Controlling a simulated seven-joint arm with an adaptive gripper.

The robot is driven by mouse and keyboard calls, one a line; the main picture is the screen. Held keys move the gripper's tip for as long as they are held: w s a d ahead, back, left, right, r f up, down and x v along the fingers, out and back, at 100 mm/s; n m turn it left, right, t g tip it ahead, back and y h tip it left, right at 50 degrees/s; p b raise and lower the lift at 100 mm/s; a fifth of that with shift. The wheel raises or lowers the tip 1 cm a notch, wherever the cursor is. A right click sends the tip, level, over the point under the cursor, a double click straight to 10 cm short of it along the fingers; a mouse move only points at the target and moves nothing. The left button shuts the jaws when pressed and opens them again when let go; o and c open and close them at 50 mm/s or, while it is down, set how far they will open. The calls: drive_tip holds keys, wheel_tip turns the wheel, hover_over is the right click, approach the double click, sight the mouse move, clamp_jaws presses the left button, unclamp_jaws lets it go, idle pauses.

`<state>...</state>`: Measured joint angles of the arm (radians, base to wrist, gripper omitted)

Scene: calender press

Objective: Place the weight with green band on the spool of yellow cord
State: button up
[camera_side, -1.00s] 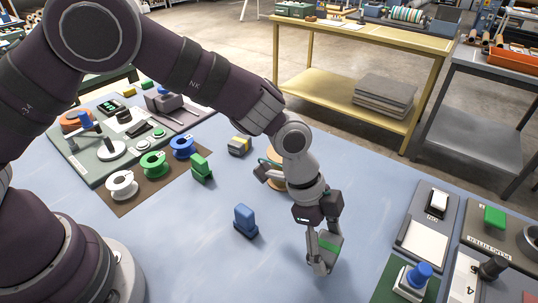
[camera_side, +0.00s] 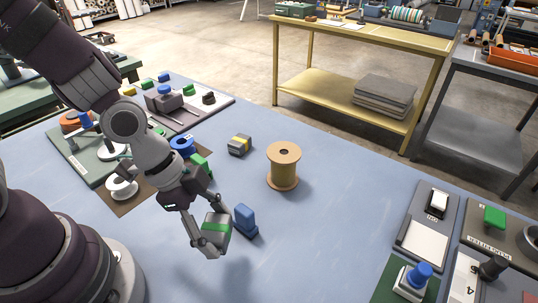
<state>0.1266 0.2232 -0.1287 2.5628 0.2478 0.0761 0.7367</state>
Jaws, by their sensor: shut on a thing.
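The weight with green band (camera_side: 216,228) is a grey block with a green stripe. My gripper (camera_side: 207,246) is shut on it and holds it tilted above the blue table, left of the blue stamp-like block. The spool of yellow cord (camera_side: 284,170) stands upright on the table, up and right of my gripper and apart from it. Its tan top flange shows a centre hole, with nothing on it.
A blue block (camera_side: 245,219) stands close to the right of the held weight. A grey weight with yellow band (camera_side: 239,145) lies left of the spool. White (camera_side: 122,187) and blue (camera_side: 183,146) spools are partly behind my arm. The table right of the spool is clear.

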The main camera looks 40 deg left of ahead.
sight(288, 148)
drive_tip(key=w+a+r+n+y, duration=0.1)
drive_tip(key=w+a+r+n, duration=0.1)
drive_tip(key=n, duration=0.2)
drive_tip(key=w+a+r+n+t+y, duration=0.1)
drive_tip(key=w+a+r+n, duration=0.1)
drive_tip(key=n, duration=0.2)
drive_tip(key=w+a+r+n+t+y, duration=0.1)
drive_tip(key=a+r+n, duration=0.1)
drive_tip(key=n, duration=0.2)
drive_tip(key=shift+w+r+y, duration=0.2)
drive_tip(key=shift+w+y, duration=0.2)
drive_tip(key=w+d, duration=0.1)
drive_tip(key=w, duration=0.3)
drive_tip(key=w+d+f, duration=0.1)
drive_tip(key=w, duration=0.8)
drive_tip(key=shift+w+d+f, duration=0.2)
drive_tip(key=shift+w+d, duration=0.05)
drive_tip(key=shift+d, duration=0.15)
drive_tip(key=shift+w+d, duration=0.15)
drive_tip(key=shift+w, duration=0.5)
drive_tip(key=shift+w+f, duration=0.1)
drive_tip(key=shift+f, duration=1.7)
drive_tip(key=shift+f, duration=0.15)
drive_tip(key=o, duration=1.2)
